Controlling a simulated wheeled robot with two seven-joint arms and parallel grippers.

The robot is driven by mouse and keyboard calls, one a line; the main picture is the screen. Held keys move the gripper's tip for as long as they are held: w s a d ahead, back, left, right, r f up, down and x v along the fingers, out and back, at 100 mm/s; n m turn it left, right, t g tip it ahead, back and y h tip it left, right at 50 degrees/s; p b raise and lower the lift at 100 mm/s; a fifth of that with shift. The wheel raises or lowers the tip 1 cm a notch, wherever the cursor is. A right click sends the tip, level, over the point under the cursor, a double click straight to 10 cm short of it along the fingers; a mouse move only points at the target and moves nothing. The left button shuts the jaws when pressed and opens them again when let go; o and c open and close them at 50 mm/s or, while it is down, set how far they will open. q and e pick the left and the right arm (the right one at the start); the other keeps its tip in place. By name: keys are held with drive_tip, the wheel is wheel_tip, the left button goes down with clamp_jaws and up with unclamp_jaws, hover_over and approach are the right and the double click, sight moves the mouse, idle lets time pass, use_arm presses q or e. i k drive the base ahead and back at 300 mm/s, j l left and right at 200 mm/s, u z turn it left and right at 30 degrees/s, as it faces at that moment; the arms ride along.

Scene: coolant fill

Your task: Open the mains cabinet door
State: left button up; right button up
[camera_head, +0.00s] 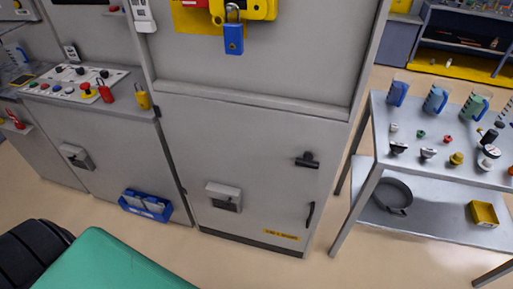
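A grey cabinet stands in the middle of the head view. Its lower door (255,150) looks closed, with a black latch handle (307,161) at the upper right and a black pull handle (310,214) below it. A yellow label too small to read is near its bottom edge. The upper panel (290,50) carries a yellow and red switch plate (200,18), with a blue padlock (234,38) hanging from it. I cannot tell which panel is the mains cabinet door. Neither of my grippers is in view.
A control panel (75,86) with buttons and red and yellow padlocks is at the left. A blue bin (146,205) is low on the front. A small grey box (223,196) juts from the lower door. A two-level table (430,170) with jugs and caps stands right.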

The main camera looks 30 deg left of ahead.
sight(254, 150)
drive_tip(key=k+u, duration=0.1)
drive_tip(key=u, duration=0.75)
